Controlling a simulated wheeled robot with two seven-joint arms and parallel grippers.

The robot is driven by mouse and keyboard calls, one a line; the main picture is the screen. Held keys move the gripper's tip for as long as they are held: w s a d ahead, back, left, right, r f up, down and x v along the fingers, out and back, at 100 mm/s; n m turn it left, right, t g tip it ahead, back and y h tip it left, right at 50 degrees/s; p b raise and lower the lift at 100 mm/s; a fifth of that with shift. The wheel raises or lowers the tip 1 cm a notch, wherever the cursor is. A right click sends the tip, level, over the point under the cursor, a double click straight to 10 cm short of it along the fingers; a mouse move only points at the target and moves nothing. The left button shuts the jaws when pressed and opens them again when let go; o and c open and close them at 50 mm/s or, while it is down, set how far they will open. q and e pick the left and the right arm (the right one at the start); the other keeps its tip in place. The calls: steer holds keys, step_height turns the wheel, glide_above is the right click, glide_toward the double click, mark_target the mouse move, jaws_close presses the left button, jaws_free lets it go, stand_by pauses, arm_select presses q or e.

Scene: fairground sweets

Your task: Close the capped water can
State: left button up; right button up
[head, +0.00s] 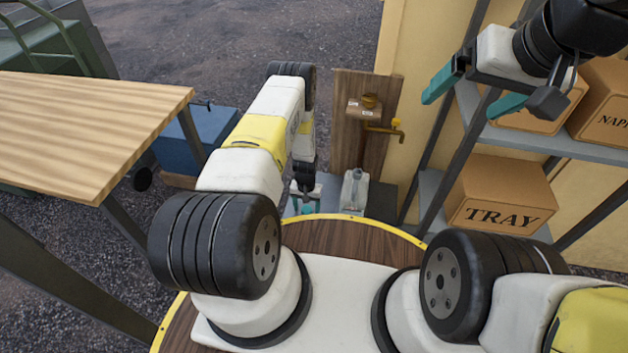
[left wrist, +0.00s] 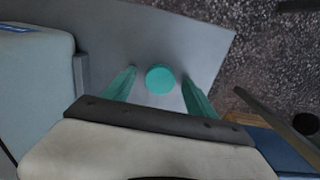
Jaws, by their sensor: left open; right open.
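The pale water can (head: 353,192) stands upright on a grey slab below the wooden tap board. A dark spot shows at its top; I cannot make out its mouth clearly. Its side also fills the left edge of the left wrist view (left wrist: 38,95). A round teal cap (left wrist: 160,80) appears to lie on the grey slab, apart from the can. My left gripper (left wrist: 163,84) is open, with one finger on each side of the cap and gaps between. In the head view my left gripper (head: 305,206) is small and partly hidden by its arm. My right gripper (head: 458,108) is open, raised and empty by the shelf.
A wooden board with a brass tap (head: 396,127) stands behind the can. A metal shelf (head: 555,143) with cardboard boxes (head: 500,192) is at the right. A wooden table (head: 80,120) and a blue box (head: 200,137) are at the left. Open gravel lies behind.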

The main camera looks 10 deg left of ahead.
mark_target(307, 211)
arm_select(q)
steer(key=shift+c, duration=0.5)
steer(key=c, duration=1.3)
steer(key=shift+r, duration=0.4)
steer(key=r, duration=0.3)
steer(key=shift+s, duration=0.3)
steer(key=s+d, duration=0.1)
steer(key=s, duration=0.4)
steer(key=s+d, duration=0.1)
steer(key=s, duration=0.4)
steer(key=s+d+r, duration=0.1)
steer(key=s, duration=0.4)
steer(key=shift+d, duration=0.3)
steer(key=shift+r, duration=0.15)
